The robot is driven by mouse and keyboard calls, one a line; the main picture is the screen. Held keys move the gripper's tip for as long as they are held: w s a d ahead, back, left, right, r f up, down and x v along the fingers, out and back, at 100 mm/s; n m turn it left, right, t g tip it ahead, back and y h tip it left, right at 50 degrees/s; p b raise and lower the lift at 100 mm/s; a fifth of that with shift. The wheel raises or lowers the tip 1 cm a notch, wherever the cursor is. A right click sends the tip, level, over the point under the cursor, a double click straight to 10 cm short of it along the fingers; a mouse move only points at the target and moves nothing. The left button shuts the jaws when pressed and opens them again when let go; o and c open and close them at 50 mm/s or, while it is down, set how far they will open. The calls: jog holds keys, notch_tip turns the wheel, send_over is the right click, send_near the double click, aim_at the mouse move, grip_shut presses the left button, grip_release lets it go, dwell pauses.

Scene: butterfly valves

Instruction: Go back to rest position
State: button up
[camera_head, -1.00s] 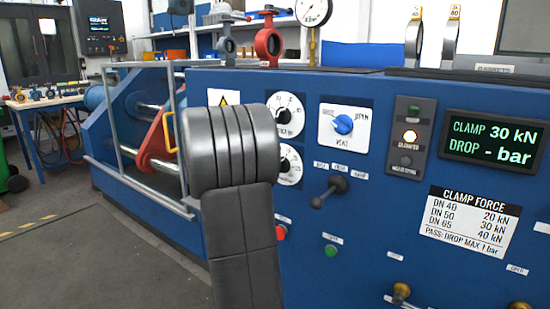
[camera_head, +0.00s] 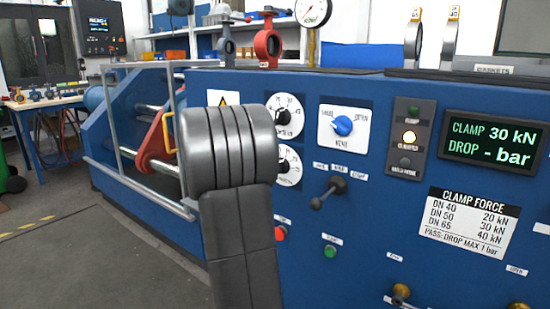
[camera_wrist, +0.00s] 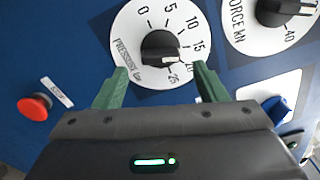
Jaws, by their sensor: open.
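My gripper (camera_wrist: 161,68) shows in the wrist view with its two green fingers apart and nothing between them. It faces the white pressure dial (camera_wrist: 125,27) and its black knob (camera_wrist: 160,47), which lies beyond and between the fingertips. The knob's white mark is near 20 to 25. Whether the fingertips touch the panel is hard to tell. In the head view my own arm hides the gripper. There, two white dials (camera_head: 287,112) show partly behind the arm on the blue panel (camera_head: 380,240).
The panel carries a blue vent switch (camera_head: 343,125), a black lever (camera_head: 328,192), a red button (camera_head: 280,234) and a display (camera_head: 493,142) reading CLAMP 30 kN. A railed test rig (camera_head: 150,135) stands left. A force dial (camera_wrist: 265,30) is close in the wrist view. The floor at left is clear.

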jog(key=p+v, duration=0.2)
jog(key=v, duration=0.8)
jog(key=w+d+n+p, duration=0.7)
jog(key=w+n+p, duration=0.4)
jog(key=n+p, duration=0.9)
jog(key=shift+d+r, duration=0.35)
dwell(0.3)
jog(key=shift+f+n, duration=0.15)
jog(key=shift+n, duration=0.15)
